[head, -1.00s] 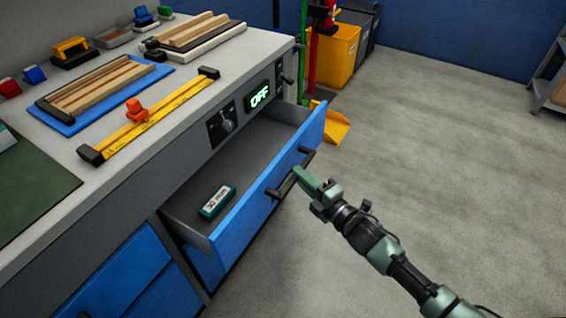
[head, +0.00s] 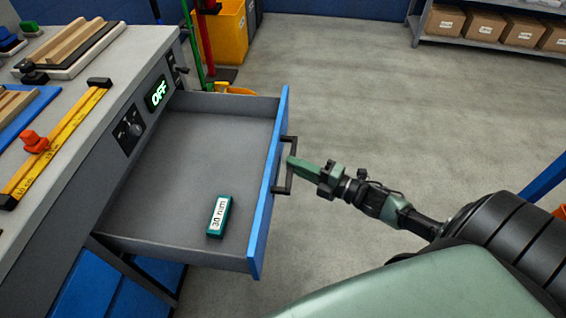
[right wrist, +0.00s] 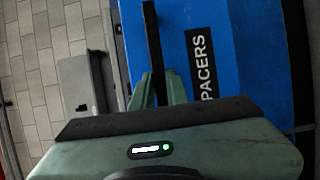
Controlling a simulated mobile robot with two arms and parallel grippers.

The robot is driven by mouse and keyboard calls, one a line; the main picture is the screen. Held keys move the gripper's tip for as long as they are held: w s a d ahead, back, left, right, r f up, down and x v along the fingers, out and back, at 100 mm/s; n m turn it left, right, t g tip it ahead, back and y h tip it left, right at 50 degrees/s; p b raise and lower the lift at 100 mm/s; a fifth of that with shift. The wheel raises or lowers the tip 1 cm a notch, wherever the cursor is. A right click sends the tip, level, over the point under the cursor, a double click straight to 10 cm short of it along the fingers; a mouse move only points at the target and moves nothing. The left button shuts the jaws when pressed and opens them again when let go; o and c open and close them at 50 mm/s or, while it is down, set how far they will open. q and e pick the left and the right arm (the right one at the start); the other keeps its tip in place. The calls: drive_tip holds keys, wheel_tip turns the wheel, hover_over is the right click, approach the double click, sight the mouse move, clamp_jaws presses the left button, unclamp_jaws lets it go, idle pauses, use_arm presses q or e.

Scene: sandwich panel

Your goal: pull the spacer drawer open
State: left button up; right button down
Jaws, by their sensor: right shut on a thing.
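The spacer drawer (head: 190,240) stands pulled far out from the workbench, with its blue front (head: 264,200) facing right in the head view. Inside lies one teal spacer block (head: 219,217) marked 30 mm. My right gripper (head: 292,163) is shut on the drawer's dark handle (head: 289,183). In the right wrist view, the gripper's fingers (right wrist: 158,92) close around the dark handle bar (right wrist: 152,40) in front of the blue face, where a label (right wrist: 200,62) reads "PACERS", its start hidden. My left gripper is not in view.
The bench top (head: 95,70) holds a yellow rule (head: 62,135) with an orange slider and wooden strips. An OFF display (head: 157,94) and a knob (head: 130,130) sit on the bench front.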

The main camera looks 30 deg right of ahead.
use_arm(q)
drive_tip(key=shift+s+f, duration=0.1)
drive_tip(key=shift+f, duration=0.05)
use_arm(e)
drive_tip(key=shift+s+d+f, duration=0.1)
drive_tip(key=shift+s+d, duration=0.1)
drive_tip(key=shift+d, duration=0.05)
drive_tip(key=c, duration=1.4)
unclamp_jaws()
